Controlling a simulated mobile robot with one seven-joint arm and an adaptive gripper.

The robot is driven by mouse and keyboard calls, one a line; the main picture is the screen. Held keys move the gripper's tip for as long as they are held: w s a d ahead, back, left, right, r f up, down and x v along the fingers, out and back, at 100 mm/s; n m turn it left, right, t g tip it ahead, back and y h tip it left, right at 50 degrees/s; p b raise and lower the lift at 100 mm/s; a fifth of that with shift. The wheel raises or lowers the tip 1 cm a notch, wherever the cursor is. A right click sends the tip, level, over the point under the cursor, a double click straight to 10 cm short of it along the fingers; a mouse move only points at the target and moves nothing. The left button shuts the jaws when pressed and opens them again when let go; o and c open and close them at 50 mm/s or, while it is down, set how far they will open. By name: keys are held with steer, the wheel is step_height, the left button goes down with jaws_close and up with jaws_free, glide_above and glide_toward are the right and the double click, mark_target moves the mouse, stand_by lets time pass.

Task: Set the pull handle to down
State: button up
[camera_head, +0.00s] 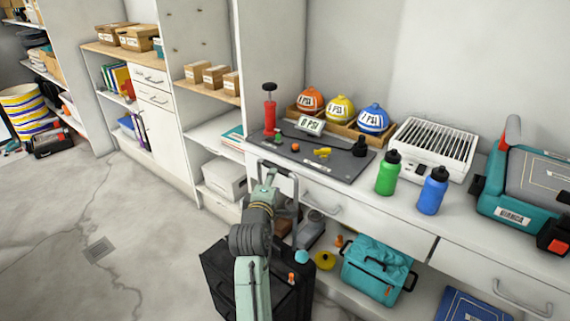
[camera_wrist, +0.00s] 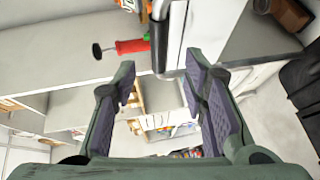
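The pull handle (camera_head: 296,190) is a raised grey U-shaped frame standing up from a black suitcase (camera_head: 222,270) on the floor. In the wrist view its dark grip bar (camera_wrist: 160,45) comes down from the top edge, and its lower end lies between or just beyond my fingertips. My gripper (camera_head: 266,180) is at the top of the handle in the head view, where the arm hides part of the handle and suitcase. In the wrist view my gripper (camera_wrist: 160,68) is open, with a wide gap between its fingers. I cannot tell whether either finger touches the bar.
The counter behind the handle holds a dark mat (camera_head: 340,165), a red pump (camera_head: 269,108), a green bottle (camera_head: 388,175) and a blue bottle (camera_head: 432,192). A teal bag (camera_head: 375,268) sits on the low shelf right of the suitcase.

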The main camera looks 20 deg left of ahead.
mark_target(276, 166)
steer(key=p+x, duration=0.1)
steer(key=x, duration=0.8)
steer(key=shift+w+a+p, duration=0.2)
steer(key=shift+w+p, duration=0.1)
steer(key=shift+p, duration=0.1)
jaws_close()
